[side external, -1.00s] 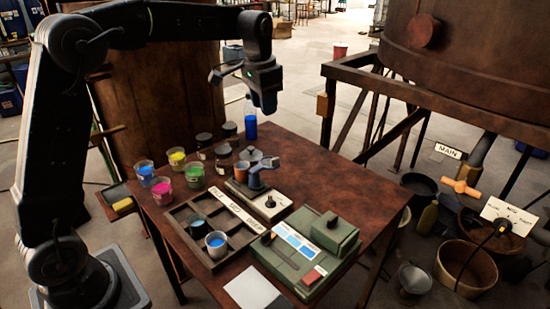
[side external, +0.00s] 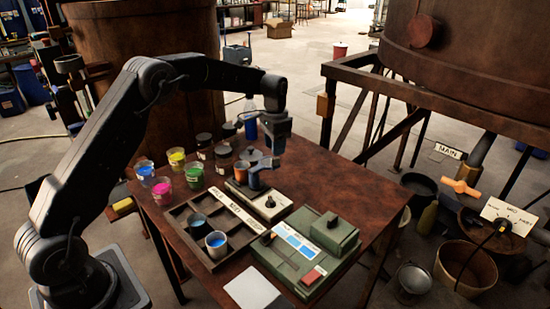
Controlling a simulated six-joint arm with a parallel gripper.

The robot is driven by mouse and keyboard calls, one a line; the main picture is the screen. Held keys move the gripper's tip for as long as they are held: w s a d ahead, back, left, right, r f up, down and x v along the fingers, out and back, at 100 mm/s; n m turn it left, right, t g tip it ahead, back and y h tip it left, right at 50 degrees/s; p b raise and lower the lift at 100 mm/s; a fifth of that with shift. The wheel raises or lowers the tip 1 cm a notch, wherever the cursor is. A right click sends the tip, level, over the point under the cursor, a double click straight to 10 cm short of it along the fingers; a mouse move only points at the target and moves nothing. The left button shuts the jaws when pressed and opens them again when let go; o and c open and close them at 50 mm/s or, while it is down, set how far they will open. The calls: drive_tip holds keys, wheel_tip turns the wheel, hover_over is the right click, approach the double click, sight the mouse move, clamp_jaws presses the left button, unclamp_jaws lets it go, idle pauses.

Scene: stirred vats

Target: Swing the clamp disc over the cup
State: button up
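A small mixing stand with a pale base (side external: 262,203) and a dark knob stands near the middle of the table. An orange-brown cup (side external: 241,173) sits at the left rear of this stand. A grey clamp disc (side external: 250,155) shows just behind and right of the cup, beside the stand's grey swing arm (side external: 256,180); it does not appear to cover the cup's mouth. My gripper (side external: 276,163) points down at the right of the disc, very close to the grey clamp parts. Whether it touches them, and how far its fingers are apart, is hard to see.
Paint cups (side external: 161,190) and dark jars stand at the left rear, with a blue bottle (side external: 250,128) behind. A divided tray (side external: 190,240) holds two cups in front. A green control box (side external: 305,250) stands at front right. The table's right rear is clear.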

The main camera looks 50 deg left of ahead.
drive_tip(key=shift+f, duration=2.35)
clamp_jaws()
